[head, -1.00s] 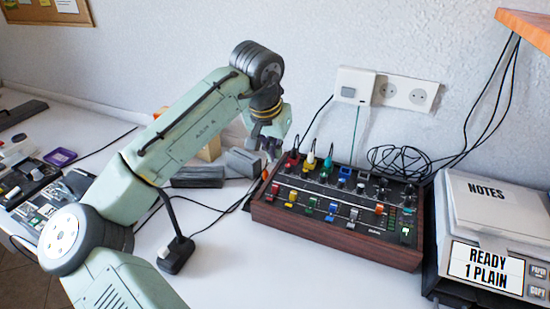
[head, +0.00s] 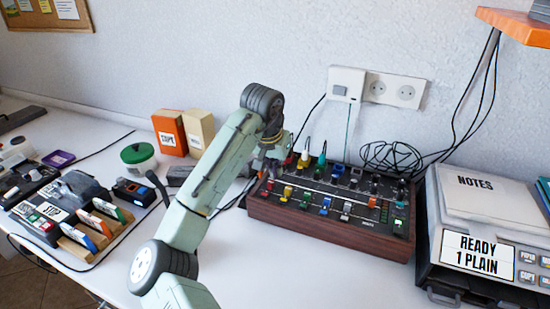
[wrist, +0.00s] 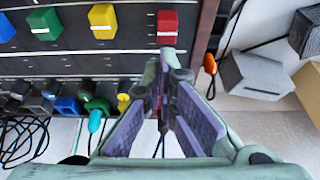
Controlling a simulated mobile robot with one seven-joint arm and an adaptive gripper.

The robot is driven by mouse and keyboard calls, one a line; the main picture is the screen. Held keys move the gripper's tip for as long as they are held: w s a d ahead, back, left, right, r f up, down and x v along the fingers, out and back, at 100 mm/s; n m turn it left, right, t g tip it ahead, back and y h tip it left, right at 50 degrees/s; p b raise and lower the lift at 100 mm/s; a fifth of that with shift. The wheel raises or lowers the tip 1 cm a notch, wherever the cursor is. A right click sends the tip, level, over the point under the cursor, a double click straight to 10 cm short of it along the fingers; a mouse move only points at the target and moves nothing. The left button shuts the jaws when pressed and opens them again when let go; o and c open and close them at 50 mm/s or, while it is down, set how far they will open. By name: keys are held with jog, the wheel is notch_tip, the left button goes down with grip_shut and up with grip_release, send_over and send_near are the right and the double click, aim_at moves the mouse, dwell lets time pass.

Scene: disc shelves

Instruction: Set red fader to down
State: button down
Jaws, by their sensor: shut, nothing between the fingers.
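The fader mixer with a wooden frame (head: 320,230) stands on the desk. Its red fader (head: 269,186) is leftmost in the front row, beside the yellow one (head: 287,191). The wrist view shows the red fader cap (wrist: 167,26) at the top, just beyond my fingertips. My gripper (wrist: 168,62) is shut and empty, lined up with the red fader; I cannot tell whether it touches. In the head view my gripper (head: 268,168) is over the mixer's back left corner, behind the red fader, partly hidden by my wrist.
Green (wrist: 43,23) and yellow (wrist: 102,20) faders lie beside the red one. Coloured plugs with cables, including a teal one (head: 322,160), rise from the mixer's back. A scale-like box (head: 478,245) stands close on the right. Desk in front of the mixer is clear.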

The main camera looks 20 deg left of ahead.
jog(key=shift+w+f, duration=0.1)
jog(key=shift+f, duration=0.2)
jog(key=shift+s, duration=0.55)
jog(key=shift+s+f, duration=0.1)
jog(key=shift+p, duration=0.3)
